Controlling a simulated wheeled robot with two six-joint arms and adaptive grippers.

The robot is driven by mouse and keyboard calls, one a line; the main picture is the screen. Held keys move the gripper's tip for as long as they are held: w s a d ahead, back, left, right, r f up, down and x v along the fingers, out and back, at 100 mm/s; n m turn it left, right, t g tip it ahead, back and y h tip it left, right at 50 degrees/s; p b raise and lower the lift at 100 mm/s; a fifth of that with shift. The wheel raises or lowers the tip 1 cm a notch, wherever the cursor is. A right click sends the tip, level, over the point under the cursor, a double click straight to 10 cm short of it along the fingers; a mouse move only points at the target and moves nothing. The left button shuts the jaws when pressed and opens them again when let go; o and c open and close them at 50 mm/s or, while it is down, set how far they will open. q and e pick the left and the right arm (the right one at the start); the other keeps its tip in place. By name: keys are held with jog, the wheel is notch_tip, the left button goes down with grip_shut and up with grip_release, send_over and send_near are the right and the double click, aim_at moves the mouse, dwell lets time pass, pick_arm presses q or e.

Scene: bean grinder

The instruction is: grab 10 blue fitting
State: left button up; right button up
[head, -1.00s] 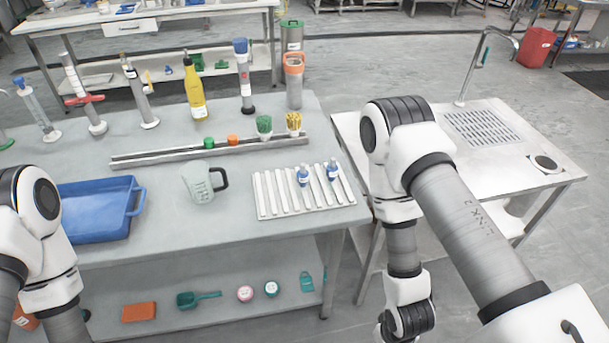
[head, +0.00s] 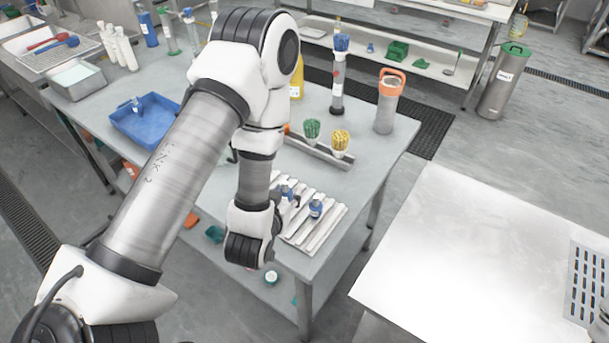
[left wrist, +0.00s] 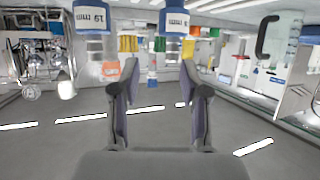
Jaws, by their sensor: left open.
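Two blue-and-white fittings stand on the white ribbed rack (head: 325,232). The nearer one (head: 316,209) is in clear view; the other (head: 287,193) is partly hidden by my left gripper (head: 280,203), which hangs over the rack's left part. In the left wrist view two blue-collared fittings with "mm" labels show at the top, one on the left (left wrist: 90,18) and one by the right finger (left wrist: 174,20); their numbers are hard to read. The open left gripper (left wrist: 148,80) has nothing between its fingers. A small blue item (head: 137,105) lies in the blue tray (head: 165,132).
Behind the rack stand a green-bristled holder (head: 312,129), a yellow-bristled holder (head: 340,141) and an orange-topped cylinder (head: 390,101). A tall blue-topped tube (head: 338,75) stands at the back.

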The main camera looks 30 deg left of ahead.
aim_at(284, 187)
pick_arm(q)
jog(key=shift+w+a+f+p, duration=0.1)
jog(key=shift+w+a+p, duration=0.1)
jog(key=shift+a, duration=0.3)
jog(key=shift+w+a+p, duration=0.1)
jog(key=shift+a+p, duration=0.05)
jog(key=shift+a, duration=0.3)
jog(key=x, duration=0.4)
jog(key=shift+w+d+f+p, duration=0.1)
jog(key=shift+d+f+p, duration=0.1)
jog(key=shift+f+p, duration=0.2)
jog(key=shift+s+r, duration=0.15)
jog(key=shift+s, duration=0.15)
jog(key=c, duration=0.5)
grip_shut()
pick_arm(e)
jog(key=shift+s+a+r, duration=0.1)
jog(key=shift+s+r, duration=0.7)
jog(key=shift+s, duration=0.05)
